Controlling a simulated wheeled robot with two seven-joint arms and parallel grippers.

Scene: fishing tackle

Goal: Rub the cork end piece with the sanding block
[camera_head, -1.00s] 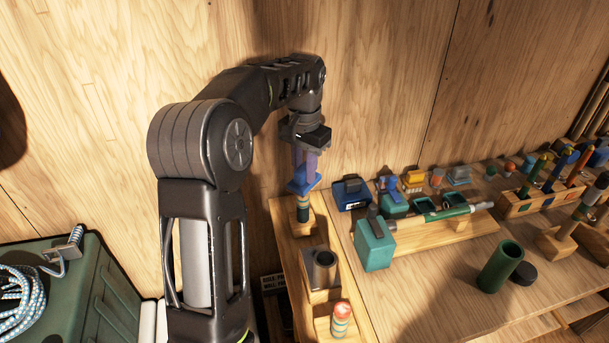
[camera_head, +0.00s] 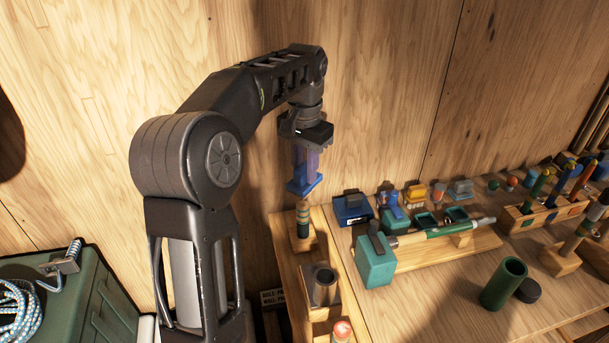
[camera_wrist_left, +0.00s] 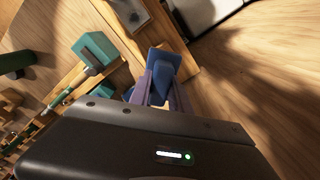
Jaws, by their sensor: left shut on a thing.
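My left gripper (camera_head: 305,165) is shut on the blue sanding block (camera_head: 304,187) and holds it with its flat side down. What looks like the cork end piece (camera_head: 303,222), a tan upright cylinder with dark green bands, stands on the narrow wooden shelf. The block is just above its top, with what looks like a small gap. In the left wrist view the block (camera_wrist_left: 164,58) sits between the fingertips (camera_wrist_left: 161,88); the cork piece is hidden there. My right gripper is not in view.
A teal block (camera_head: 376,262), a rod blank on a wooden cradle and a dark green tube (camera_head: 503,284) are to the right. The wooden wall is close behind.

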